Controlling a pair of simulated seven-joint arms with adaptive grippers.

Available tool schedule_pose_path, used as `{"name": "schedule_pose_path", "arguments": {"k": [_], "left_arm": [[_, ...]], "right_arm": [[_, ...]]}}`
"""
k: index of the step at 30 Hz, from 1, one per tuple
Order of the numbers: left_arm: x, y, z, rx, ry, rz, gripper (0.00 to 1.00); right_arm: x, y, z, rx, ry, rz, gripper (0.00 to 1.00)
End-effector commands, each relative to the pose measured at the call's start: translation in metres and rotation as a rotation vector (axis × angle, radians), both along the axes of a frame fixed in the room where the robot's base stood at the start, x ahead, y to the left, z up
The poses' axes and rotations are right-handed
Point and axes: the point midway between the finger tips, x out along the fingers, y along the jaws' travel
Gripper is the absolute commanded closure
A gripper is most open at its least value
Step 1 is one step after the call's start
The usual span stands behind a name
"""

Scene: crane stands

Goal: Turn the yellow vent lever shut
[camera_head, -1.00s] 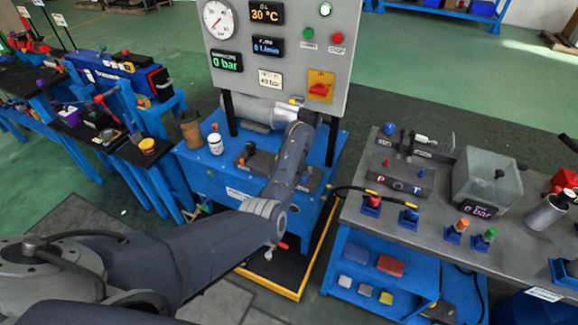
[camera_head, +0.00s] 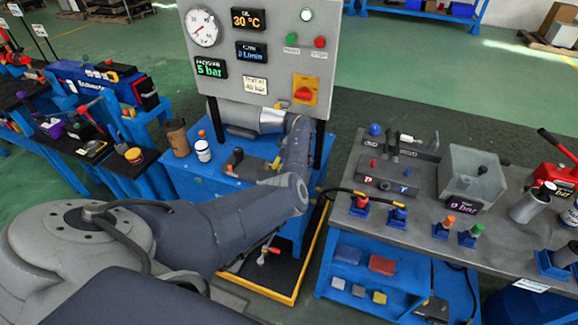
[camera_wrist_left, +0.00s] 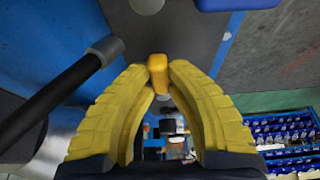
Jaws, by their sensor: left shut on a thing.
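My left gripper (camera_wrist_left: 160,80) has yellow ribbed fingers, which meet at their tips around a small yellow-orange piece, the vent lever (camera_wrist_left: 157,66). A dark plate lies behind the lever. In the head view my left arm reaches over the blue power unit (camera_head: 176,178) below the gauge panel, and its forearm hides most of the gripper and the lever. I cannot tell the lever's angle there. My right gripper is not in view.
The grey panel (camera_head: 225,90) reads 5 bar. A black-handled lever (camera_head: 237,155), a brown cup (camera_head: 177,138) and a white jar (camera_head: 203,151) stand on the power unit. A black rod (camera_wrist_left: 50,100) runs close left of the fingers. The grey bench (camera_head: 335,215) is at right.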

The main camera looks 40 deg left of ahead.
Motion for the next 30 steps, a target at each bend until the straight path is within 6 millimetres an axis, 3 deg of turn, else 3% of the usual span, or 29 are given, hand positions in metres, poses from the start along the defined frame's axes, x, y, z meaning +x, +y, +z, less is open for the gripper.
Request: {"name": "schedule_pose_path", "arguments": {"k": [13,14,20,30], "left_arm": [[-0.0021,0.0039,-0.0006,-0.001,-0.003,0.017,1.0],[-0.0021,0.004,-0.0006,-0.001,-0.003,0.017,0.83],[-0.0021,0.0038,-0.0003,0.0,-0.002,0.015,0.6],[-0.0009,0.002,0.0035,0.0,-0.003,0.015,0.6]], "right_arm": [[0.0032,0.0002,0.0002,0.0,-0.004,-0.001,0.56],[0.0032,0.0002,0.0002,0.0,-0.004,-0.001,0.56],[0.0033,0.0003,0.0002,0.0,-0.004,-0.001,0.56],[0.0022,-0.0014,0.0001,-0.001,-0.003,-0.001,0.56]]}}
